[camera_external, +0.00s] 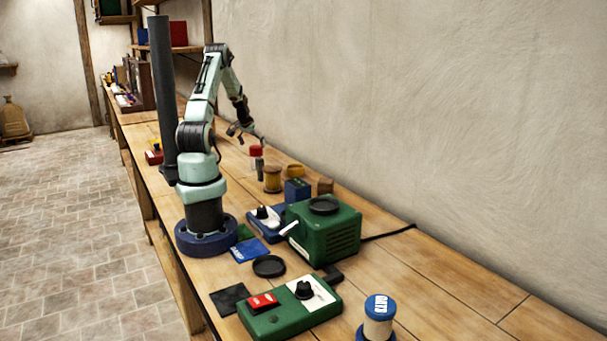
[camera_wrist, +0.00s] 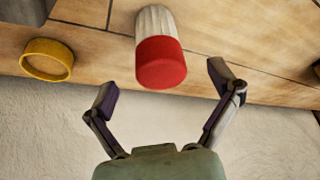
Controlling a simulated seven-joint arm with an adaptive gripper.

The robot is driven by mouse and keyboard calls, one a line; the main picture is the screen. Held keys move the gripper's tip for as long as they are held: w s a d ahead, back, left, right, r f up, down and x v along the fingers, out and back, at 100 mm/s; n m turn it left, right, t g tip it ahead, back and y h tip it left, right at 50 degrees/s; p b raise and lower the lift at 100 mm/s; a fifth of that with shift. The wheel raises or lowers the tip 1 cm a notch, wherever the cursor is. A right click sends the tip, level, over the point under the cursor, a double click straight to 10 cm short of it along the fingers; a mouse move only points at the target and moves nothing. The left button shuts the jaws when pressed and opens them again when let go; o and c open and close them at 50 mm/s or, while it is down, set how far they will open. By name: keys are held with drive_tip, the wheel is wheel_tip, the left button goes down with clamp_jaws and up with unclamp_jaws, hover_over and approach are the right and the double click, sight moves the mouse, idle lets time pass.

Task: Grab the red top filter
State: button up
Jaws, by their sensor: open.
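The red top filter has a red cap (camera_wrist: 161,62) over a pale ribbed body (camera_wrist: 157,20) in the wrist view. In the external view its red cap (camera_external: 256,151) shows close below my gripper (camera_external: 247,135), above a darker, narrow body. My gripper also shows in the wrist view (camera_wrist: 163,88), open and empty. Its two fingers are spread to the left and right of the red cap, with a gap on each side. I cannot tell how far the fingertips are above the cap.
A yellow ring (camera_wrist: 47,72) lies left in the wrist view. Beside the filter in the external view stand a yellow-brown spool (camera_external: 272,180), a blue box (camera_external: 297,191) and a brown block (camera_external: 325,186). A green machine (camera_external: 325,232) stands nearer. The wall (camera_external: 420,120) runs along the bench's far side.

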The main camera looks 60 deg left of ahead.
sight(256, 156)
drive_tip(key=x, duration=0.6)
drive_tip(key=shift+w+f, duration=0.1)
drive_tip(key=shift+f, duration=0.05)
drive_tip(key=c, duration=1.3)
